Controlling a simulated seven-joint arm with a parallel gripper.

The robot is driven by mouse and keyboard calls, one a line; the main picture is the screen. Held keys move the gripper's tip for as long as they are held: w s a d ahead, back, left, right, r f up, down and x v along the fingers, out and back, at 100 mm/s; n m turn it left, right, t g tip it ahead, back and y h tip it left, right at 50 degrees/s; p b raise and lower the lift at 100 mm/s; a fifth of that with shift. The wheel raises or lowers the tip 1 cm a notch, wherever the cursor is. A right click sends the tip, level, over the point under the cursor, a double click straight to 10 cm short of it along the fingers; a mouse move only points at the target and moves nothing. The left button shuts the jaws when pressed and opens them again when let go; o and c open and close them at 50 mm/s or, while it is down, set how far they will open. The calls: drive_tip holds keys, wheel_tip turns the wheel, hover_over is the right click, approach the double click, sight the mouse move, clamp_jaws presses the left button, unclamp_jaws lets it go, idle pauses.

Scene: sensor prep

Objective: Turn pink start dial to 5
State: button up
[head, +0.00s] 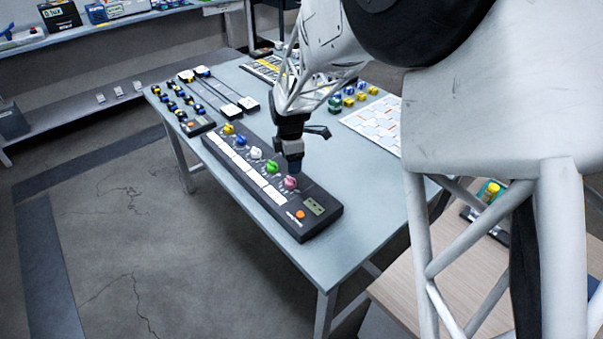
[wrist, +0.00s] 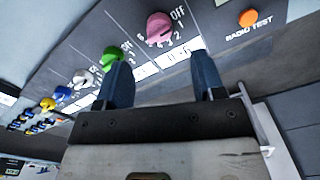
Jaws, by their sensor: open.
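The pink dial (head: 290,183) is the last in a row of coloured dials on the dark control panel (head: 325,224). It also shows in the wrist view (wrist: 159,29), with OFF and small numbers printed around it. My gripper (head: 292,165) is over the panel, close to the pink dial. In the wrist view my two blue fingers (wrist: 162,72) are apart and empty, and the dial appears beyond the gap between them. I cannot tell the dial's exact setting.
Beside it sit a green dial (head: 272,167), a white dial (head: 256,153), a blue dial (head: 242,141) and a yellow dial (head: 228,129). An orange button (head: 300,214) marked RADIO TEST and a small display (head: 314,206) are at the panel's near end. Coloured blocks (head: 348,101) stand farther back on the table.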

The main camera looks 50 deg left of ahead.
sight(291, 179)
drive_tip(key=shift+s+a+f, duration=0.1)
drive_tip(key=shift+s+a, duration=0.05)
drive_tip(key=shift+f, duration=0.15)
drive_tip(key=shift+f, duration=3.75)
drive_tip(key=c, duration=0.9)
